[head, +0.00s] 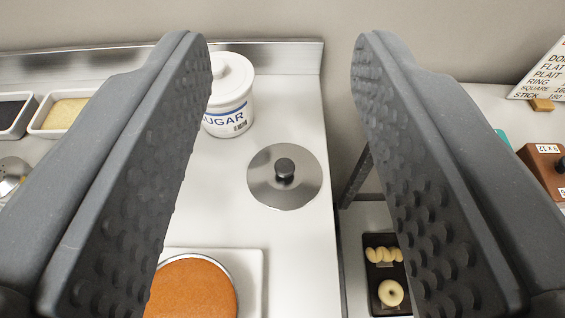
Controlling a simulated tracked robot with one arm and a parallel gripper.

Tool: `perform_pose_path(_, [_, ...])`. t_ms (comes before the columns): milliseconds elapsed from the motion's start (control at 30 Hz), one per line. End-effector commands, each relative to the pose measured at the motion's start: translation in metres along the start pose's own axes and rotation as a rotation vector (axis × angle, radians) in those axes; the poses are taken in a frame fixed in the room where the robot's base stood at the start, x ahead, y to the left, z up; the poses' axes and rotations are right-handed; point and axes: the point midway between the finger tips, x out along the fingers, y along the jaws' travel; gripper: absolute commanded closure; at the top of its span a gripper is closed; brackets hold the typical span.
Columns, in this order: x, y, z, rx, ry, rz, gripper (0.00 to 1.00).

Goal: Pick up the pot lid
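The pot lid (264,187) is a round, shiny steel disc with a black knob (285,168) on top. It lies flat on the light counter, close to its right edge, knob up. My gripper (282,45) is wide open, its two dark studded fingers on either side of the picture. The lid shows in the gap between the fingers, beyond them, with nothing touching it. Nothing is held between the fingers.
A white sugar canister (231,100) stands behind the lid, partly hidden by the left finger. A round brown cake (195,290) on a white board sits in front. Right of the counter, a dark tray (372,296) with dough pieces lies lower down.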

Motion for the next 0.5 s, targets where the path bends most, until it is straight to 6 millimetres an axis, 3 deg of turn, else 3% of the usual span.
perform_pose_path(267, [0.004, 0.000, -0.003, -0.017, -0.013, -0.003, 0.61])
perform_pose_path(500, [0.043, 0.000, -0.011, -0.179, -0.133, -0.042, 0.61])
